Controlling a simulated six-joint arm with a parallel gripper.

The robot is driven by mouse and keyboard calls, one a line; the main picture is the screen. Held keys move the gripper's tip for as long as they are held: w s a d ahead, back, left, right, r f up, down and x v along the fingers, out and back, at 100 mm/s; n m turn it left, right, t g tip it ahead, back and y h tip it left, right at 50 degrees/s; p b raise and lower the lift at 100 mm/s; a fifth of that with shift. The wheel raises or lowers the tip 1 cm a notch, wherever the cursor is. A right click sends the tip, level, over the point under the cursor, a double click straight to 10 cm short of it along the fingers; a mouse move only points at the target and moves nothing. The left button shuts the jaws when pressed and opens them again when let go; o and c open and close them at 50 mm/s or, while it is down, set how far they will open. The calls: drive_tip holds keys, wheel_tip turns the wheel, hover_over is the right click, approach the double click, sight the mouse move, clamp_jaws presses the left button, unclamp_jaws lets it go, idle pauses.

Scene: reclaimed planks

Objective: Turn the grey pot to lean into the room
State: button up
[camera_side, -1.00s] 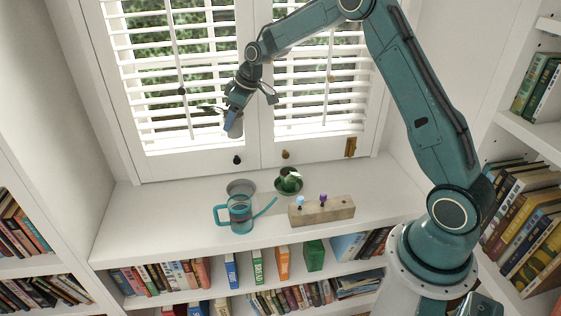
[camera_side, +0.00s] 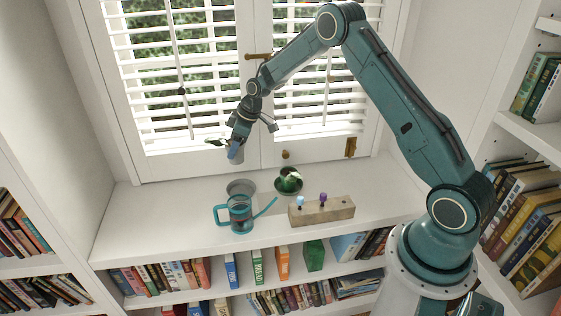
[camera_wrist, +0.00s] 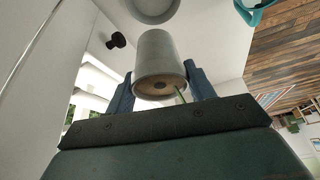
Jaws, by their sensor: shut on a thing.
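The grey pot (camera_side: 238,157) is in my gripper (camera_side: 236,150), held in the air in front of the window frame, above the sill. In the wrist view the grey pot (camera_wrist: 156,48) sits between my two blue fingers (camera_wrist: 160,88), with brown soil in its opening and a thin green stem. A green leaf (camera_side: 215,141) sticks out to the left of the gripper. The empty grey saucer (camera_side: 241,187) lies on the sill below the pot, clearly apart from it; its edge also shows in the wrist view (camera_wrist: 153,8).
A teal watering can (camera_side: 239,214) stands in front of the saucer, its spout pointing right. A green pot (camera_side: 289,184) with a plant stands to the right. A wooden block (camera_side: 325,213) with small coloured pieces is further right. The sill's left side is clear.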

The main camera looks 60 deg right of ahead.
drive_tip(key=shift+n+y, duration=0.3)
drive_tip(key=shift+n, duration=0.5)
drive_tip(key=f, duration=0.9)
drive_tip(key=shift+s+a+f, duration=0.1)
drive_tip(key=shift+s, duration=0.25)
drive_tip(key=shift+f, duration=0.15)
drive_tip(key=shift+f, duration=1.35)
drive_tip(key=o, duration=1.4)
drive_tip(key=shift+c, duration=0.2)
drive_tip(key=shift+f, duration=0.1)
drive_tip(key=shift+s, duration=0.1)
